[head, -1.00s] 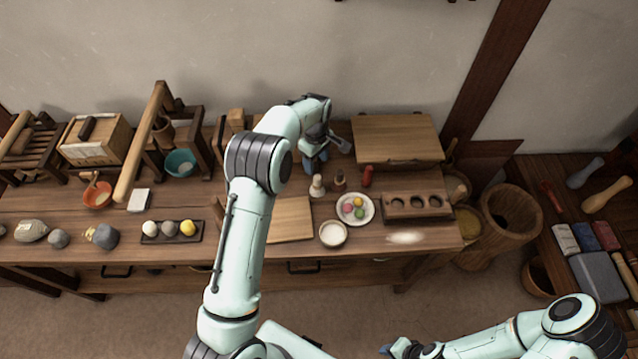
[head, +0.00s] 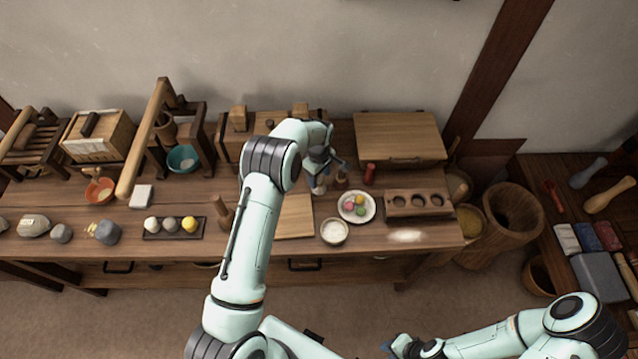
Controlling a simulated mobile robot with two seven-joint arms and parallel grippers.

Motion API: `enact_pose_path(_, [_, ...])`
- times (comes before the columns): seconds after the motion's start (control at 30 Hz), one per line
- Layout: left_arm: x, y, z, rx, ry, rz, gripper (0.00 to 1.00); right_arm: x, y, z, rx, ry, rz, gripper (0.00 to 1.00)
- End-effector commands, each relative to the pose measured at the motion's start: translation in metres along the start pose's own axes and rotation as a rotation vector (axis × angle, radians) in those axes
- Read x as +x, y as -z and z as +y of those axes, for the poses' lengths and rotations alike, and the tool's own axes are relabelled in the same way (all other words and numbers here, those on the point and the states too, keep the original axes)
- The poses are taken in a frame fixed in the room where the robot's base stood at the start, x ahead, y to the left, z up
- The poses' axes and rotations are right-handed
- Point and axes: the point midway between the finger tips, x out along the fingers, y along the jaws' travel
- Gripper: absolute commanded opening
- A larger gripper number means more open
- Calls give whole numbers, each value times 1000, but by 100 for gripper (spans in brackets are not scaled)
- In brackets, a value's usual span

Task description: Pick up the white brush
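The white brush (head: 319,189) is a small, pale, upright piece on the wooden table, left of a brown one and a red one. My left gripper (head: 328,171) reaches in from behind and above and hangs right at it, hiding its upper part. The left fingers look spread apart, with one beside the brush; I see no grip on it. My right gripper (head: 397,347) is low at the bottom edge, away from the table, and its fingers do not show clearly.
The brown piece (head: 341,180) and red piece (head: 369,174) stand close to the right. A plate of coloured balls (head: 344,216), a white-filled bowl (head: 334,232) and a wooden block with round hollows (head: 390,212) are nearby. A raised wooden board (head: 398,135) is behind.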

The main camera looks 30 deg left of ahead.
Motion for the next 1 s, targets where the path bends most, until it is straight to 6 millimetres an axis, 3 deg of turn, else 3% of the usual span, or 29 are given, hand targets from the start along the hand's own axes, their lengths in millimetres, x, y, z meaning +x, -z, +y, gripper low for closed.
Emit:
enact_pose_path(0.03, [0,0,0,0,0,0,42,0,0,0,0,0,0,30])
enact_pose_path(0.17, [0,0,0,0,0,0,0,0,0,0,0,0,0,30])
enact_pose_path(0.47, [-1,0,0,0,0,0,0,0,0,0,0,0,0,30])
enact_pose_path(0.67, [-14,1,1,0,-3,2,0,0,0,0,0,0,-1,30])
enact_pose_path(0.87, [-52,1,1,0,-6,2,0,1,-1,0,0,0,-1,30])
enact_pose_path(1.0, [-95,0,1,0,-8,2,0,-1,0,0,0,0,0,30])
